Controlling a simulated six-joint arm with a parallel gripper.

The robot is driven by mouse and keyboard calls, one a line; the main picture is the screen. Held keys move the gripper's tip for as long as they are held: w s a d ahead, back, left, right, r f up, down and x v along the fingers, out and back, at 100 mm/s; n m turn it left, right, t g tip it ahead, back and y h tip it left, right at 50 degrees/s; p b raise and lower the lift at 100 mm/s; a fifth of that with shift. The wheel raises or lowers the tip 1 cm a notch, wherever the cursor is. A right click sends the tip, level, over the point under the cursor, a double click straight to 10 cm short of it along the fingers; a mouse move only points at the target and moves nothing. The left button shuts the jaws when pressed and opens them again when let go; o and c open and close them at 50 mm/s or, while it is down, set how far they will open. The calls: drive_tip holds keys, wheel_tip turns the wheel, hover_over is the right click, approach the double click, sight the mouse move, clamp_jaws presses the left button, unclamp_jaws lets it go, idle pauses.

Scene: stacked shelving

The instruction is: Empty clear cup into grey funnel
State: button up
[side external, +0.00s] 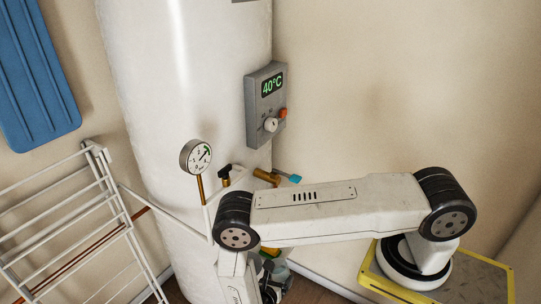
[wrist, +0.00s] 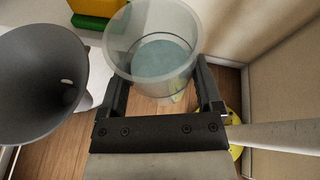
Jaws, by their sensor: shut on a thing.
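In the wrist view my gripper (wrist: 163,97) is shut on the clear cup (wrist: 122,54), with one finger on each side of it. The cup has bluish-grey contents at its bottom, and its rim faces the camera. The grey funnel (wrist: 35,85) is at the left of the wrist view, its wide mouth open toward the camera, a short gap left of the cup. In the side external view my arm hides most of the gripper area, and I cannot make out the cup or funnel clearly there.
A white tank (side external: 185,90) with a grey control box (side external: 265,105) and a pressure gauge (side external: 196,157) stands behind my arm. A white drying rack (side external: 75,220) is at left. Yellow and green items (wrist: 98,8) lie beyond the funnel and cup. Walls are close at right.

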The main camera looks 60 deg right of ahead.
drive_tip(key=shift+n+g+h, duration=0.3)
drive_tip(key=shift+n, duration=0.3)
drive_tip(key=shift+w+a+r, duration=0.1)
drive_tip(key=shift+w+r, duration=0.15)
drive_tip(key=shift+r, duration=0.85)
drive_tip(key=shift+w+a+r, duration=0.1)
drive_tip(key=shift+w+r, duration=0.15)
drive_tip(key=shift+r, duration=0.85)
drive_tip(key=shift+w+a+r+n+g+h, duration=0.1)
drive_tip(key=shift+w+r+n+g+h, duration=0.3)
drive_tip(key=shift+n, duration=0.65)
drive_tip(key=shift+w+a+r+n+g+h, duration=0.2)
drive_tip(key=shift+w+n+g+h, duration=0.3)
drive_tip(key=shift+n, duration=0.5)
drive_tip(key=shift+w+a+r+n+g+h, duration=0.1)
drive_tip(key=shift+w+r+n+g+h, duration=0.3)
drive_tip(key=shift+n, duration=0.65)
drive_tip(key=shift+s, duration=0.15)
drive_tip(key=shift+r+n+h, duration=0.3)
drive_tip(key=shift+n+h, duration=0.1)
drive_tip(key=shift+n, duration=0.3)
drive_tip(key=shift+w+a+r+n+h, duration=0.1)
drive_tip(key=shift+w+r+n+h, duration=0.2)
drive_tip(key=shift+w+n, duration=0.25)
drive_tip(key=shift+n, duration=0.25)
drive_tip(key=shift+w, duration=0.15)
